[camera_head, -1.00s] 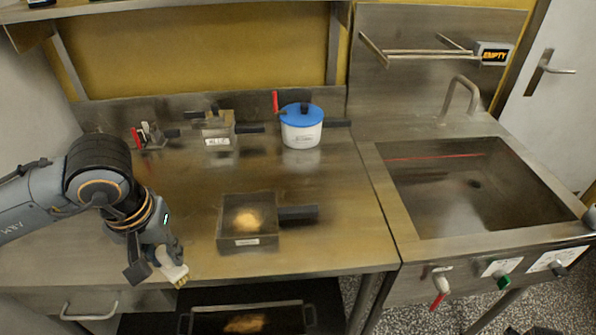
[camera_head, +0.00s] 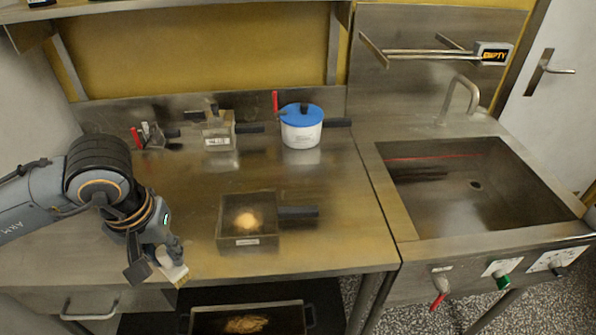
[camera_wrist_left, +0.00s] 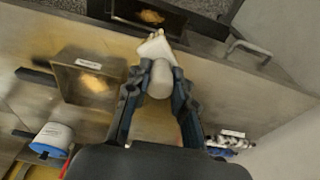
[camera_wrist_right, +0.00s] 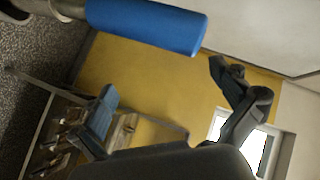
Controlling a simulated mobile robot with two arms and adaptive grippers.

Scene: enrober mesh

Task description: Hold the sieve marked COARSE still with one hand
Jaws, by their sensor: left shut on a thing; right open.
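A square steel sieve (camera_head: 247,240) with a dark handle pointing right sits on the worktop, a pale yellow heap (camera_head: 247,220) in its middle. Its front label is too small to read. A second labelled square vessel (camera_head: 218,142) stands at the back; its label is also unclear. My left gripper (camera_head: 160,255) is left of the front sieve, apart from it, near the worktop's front edge. It is shut on a white-handled brush (camera_wrist_left: 157,47) with tan bristles (camera_head: 182,278). My right gripper (camera_wrist_right: 165,85) is open and empty, away from the sieve; the head view does not show it.
A white pot (camera_head: 302,133) with a blue lid stands at the back right. Small items with a red handle (camera_head: 150,136) are at the back left. A dark-rimmed tray (camera_head: 205,320) with yellow crumbs is below the worktop. A sink (camera_head: 470,205) lies right.

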